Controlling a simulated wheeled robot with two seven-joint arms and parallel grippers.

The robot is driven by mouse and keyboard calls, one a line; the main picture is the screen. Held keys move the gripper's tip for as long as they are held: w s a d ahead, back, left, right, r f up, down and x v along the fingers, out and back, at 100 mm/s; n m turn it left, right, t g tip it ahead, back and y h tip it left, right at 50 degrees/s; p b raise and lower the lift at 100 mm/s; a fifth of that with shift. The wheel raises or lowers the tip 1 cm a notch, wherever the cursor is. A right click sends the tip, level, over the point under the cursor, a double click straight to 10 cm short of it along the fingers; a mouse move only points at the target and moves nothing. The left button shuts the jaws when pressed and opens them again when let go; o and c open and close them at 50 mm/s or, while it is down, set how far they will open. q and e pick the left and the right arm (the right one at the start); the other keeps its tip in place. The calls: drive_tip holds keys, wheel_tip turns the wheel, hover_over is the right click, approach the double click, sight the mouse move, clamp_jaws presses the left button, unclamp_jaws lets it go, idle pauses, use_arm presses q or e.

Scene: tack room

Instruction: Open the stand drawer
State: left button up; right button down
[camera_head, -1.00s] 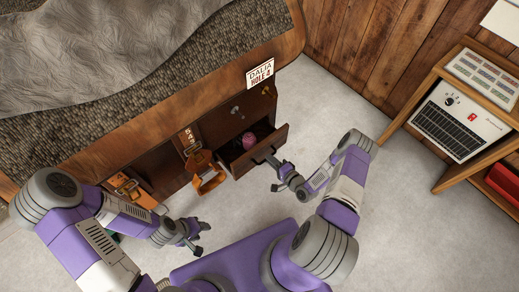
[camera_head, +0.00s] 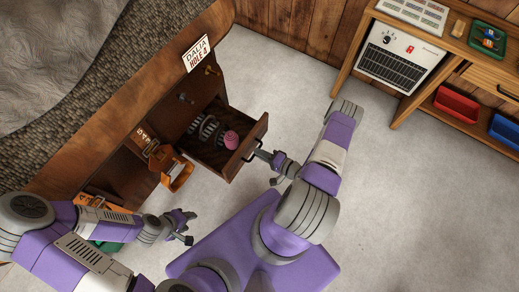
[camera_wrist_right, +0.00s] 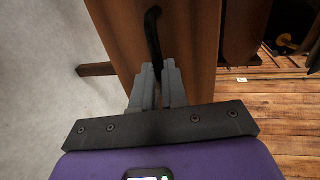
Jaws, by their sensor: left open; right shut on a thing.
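The stand drawer (camera_head: 240,160) is pulled out from the wooden stand (camera_head: 90,135). Inside it lie a pink round thing (camera_head: 231,140) and a grey coiled or chain-like thing (camera_head: 205,127). My right gripper (camera_head: 262,156) is at the drawer front, shut on the dark drawer handle (camera_head: 256,146). In the right wrist view the handle (camera_wrist_right: 152,32) runs down between the fingers (camera_wrist_right: 157,82), in front of the brown drawer face. My left gripper (camera_head: 190,228) is open and empty, low in front of the stand, apart from it.
At the right stands a wooden desk (camera_head: 455,65) with a white panelled box (camera_head: 398,58), a red bin (camera_head: 457,104) and a blue bin (camera_head: 506,130). Grey floor between is clear.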

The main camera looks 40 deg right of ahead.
drive_tip(key=shift+s, duration=0.1)
idle(0.3)
drive_tip(key=c, duration=1.2)
unclamp_jaws()
drive_tip(key=shift+o, duration=0.2)
drive_tip(key=p+v, duration=0.1)
drive_tip(key=v, duration=0.6)
drive_tip(key=shift+s, duration=0.25)
